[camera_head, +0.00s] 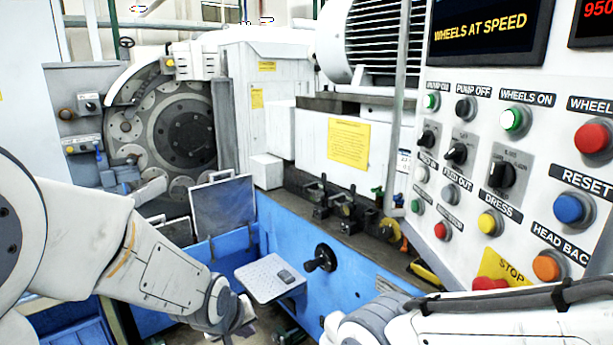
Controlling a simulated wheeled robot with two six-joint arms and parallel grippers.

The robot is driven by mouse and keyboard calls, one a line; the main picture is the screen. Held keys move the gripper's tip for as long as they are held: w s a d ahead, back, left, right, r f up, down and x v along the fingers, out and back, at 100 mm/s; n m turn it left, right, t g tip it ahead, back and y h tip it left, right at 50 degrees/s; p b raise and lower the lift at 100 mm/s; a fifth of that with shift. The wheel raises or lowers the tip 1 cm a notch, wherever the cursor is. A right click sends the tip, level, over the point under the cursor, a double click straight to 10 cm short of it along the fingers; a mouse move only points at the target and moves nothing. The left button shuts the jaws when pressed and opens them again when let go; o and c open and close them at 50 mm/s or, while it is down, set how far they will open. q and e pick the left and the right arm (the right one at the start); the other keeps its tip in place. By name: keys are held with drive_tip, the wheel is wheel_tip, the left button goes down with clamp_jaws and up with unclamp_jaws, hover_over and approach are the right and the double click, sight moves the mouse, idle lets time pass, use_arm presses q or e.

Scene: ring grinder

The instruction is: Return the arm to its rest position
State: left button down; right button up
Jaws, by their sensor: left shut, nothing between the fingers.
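My left arm comes in from the left and reaches down to the lower middle. Its gripper (246,318) is shut and empty, low in front of the blue machine base. It is below and to the left of a small light-grey plate (262,280) and appears apart from it. My right arm lies along the bottom right, below the control panel; its gripper cannot be made out.
The control panel (465,190) with buttons and knobs stands close at the right. Its display (488,32) reads "WHEELS AT SPEED". A black handwheel (321,258) sticks out of the blue base (345,290). A large grinding wheel (185,135) is at the back left.

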use_arm(q)
drive_tip(key=s+a+f+m+g+y, duration=0.1)
drive_tip(key=s+a+f+m+g, duration=0.2)
drive_tip(key=s+a+m, duration=0.35)
drive_tip(key=s+d+r+m+g+b, duration=0.1)
drive_tip(key=s+d+r+m, duration=0.1)
drive_tip(key=s+d, duration=0.4)
drive_tip(key=s+d+r+m+g, duration=0.2)
drive_tip(key=s+d+m, duration=0.2)
drive_tip(key=s+d, duration=0.3)
drive_tip(key=s, duration=0.2)
drive_tip(key=shift+s+d+h+b, duration=0.2)
drive_tip(key=shift+s+h+b, duration=0.1)
drive_tip(key=shift+h+b, duration=0.1)
